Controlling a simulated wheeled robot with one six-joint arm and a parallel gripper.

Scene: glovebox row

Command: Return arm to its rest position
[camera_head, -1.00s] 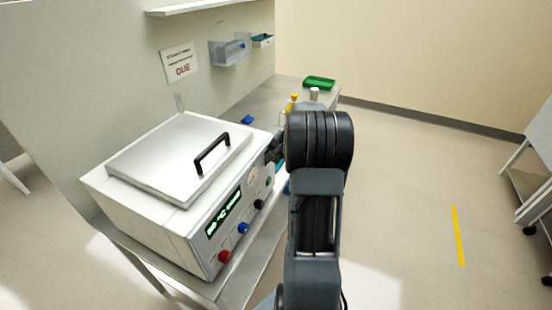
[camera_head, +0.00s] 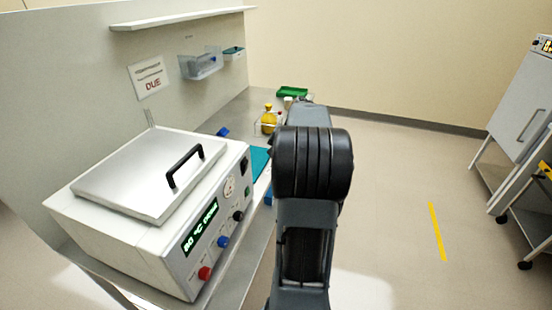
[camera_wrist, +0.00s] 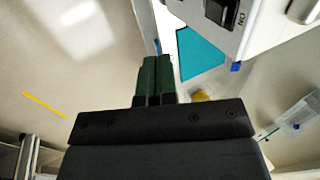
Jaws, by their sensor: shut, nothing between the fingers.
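My arm rises up the middle of the head view, its dark rounded joint in front of the bench. My gripper (camera_wrist: 155,80) shows in the wrist view as two green fingers side by side, shut with nothing between them. In that view it hangs over the floor beside the bench edge, apart from the white machine (camera_wrist: 240,30) and the teal mat (camera_wrist: 200,52).
The heated box with a black-handled lid (camera_head: 150,172) stands on the bench at left. A white cabinet on a cart (camera_head: 515,110) is at right. The floor between, with a yellow strip (camera_head: 437,232), is clear.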

